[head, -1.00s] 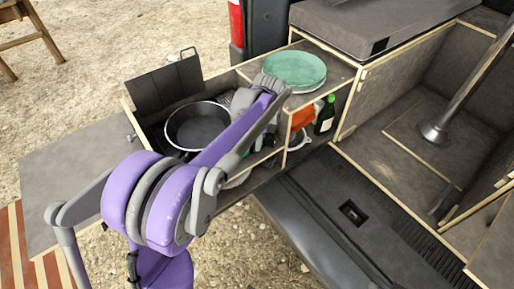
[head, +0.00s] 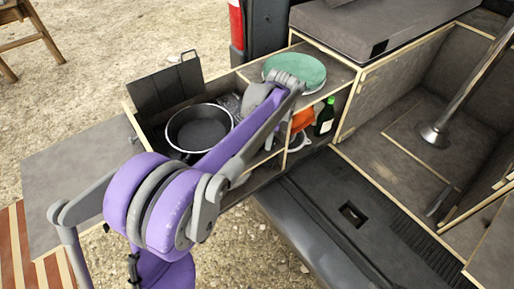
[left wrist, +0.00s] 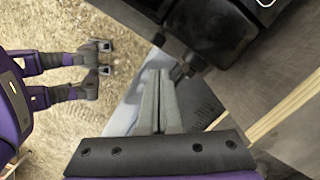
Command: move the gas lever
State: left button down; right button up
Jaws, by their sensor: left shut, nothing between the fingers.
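I cannot make out the gas lever for certain in either view. In the left wrist view a dark, blocky fitting (left wrist: 205,32) with a short stub lies just beyond the fingertips. I cannot tell whether they touch it. My left gripper (left wrist: 160,75) is shut and empty, its two grey fingers together. In the head view my left arm reaches over the kitchen drawer towards the green plates, and its fingertips are hidden. A dark pan (head: 198,130) sits in the drawer left of the arm.
Green plates (head: 296,68) lie on the shelf behind my arm. A green bottle (head: 325,115) and an orange item (head: 302,119) stand in the compartment below. A black panel (head: 168,84) rises behind the pan. The grey side table (head: 72,190) is bare.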

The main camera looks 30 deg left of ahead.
pick_arm(q)
notch_tip(320, 180, up, 9)
jog(key=shift+d+p, duration=0.3)
jog(key=shift+d, duration=0.15)
jog(key=shift+w+f, duration=0.1)
jog(key=shift+w, duration=0.05)
jog(key=s+d+f+n+t+p, duration=0.2)
jog(key=s+n, duration=0.5)
jog(key=s, duration=0.4)
jog(key=s+d+f+n+t+h+p, duration=0.1)
jog(key=s+d+f+n+t, duration=0.2)
jog(key=s, duration=0.8)
notch_tip(320, 180, down, 2)
jog(key=d+n, duration=0.2)
jog(key=n, duration=0.2)
jog(key=shift+n+t+p, duration=0.4)
jog(key=shift+s+f, duration=0.1)
